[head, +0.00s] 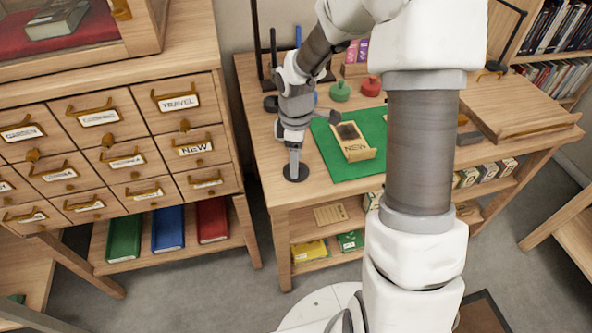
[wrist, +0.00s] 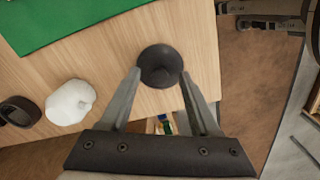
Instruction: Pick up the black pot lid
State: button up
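The black pot lid (wrist: 160,66) is a dark round disc with a raised middle. It lies on the wooden table near its front left corner, left of the green mat (head: 372,137); in the head view the lid (head: 303,175) is partly hidden by my gripper (head: 294,163). My gripper points down over it. In the wrist view my gripper (wrist: 160,76) is open, with one fingertip near each side of the lid. I cannot tell whether the fingers touch it.
A green lid (head: 340,91) and a red lid (head: 371,86) sit behind. A white lump (wrist: 70,102) and a dark cup-like object (wrist: 18,111) stand near the lid. A drawer cabinet (head: 105,150) stands left.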

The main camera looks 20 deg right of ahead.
grip_shut()
jog(key=shift+r, duration=0.1)
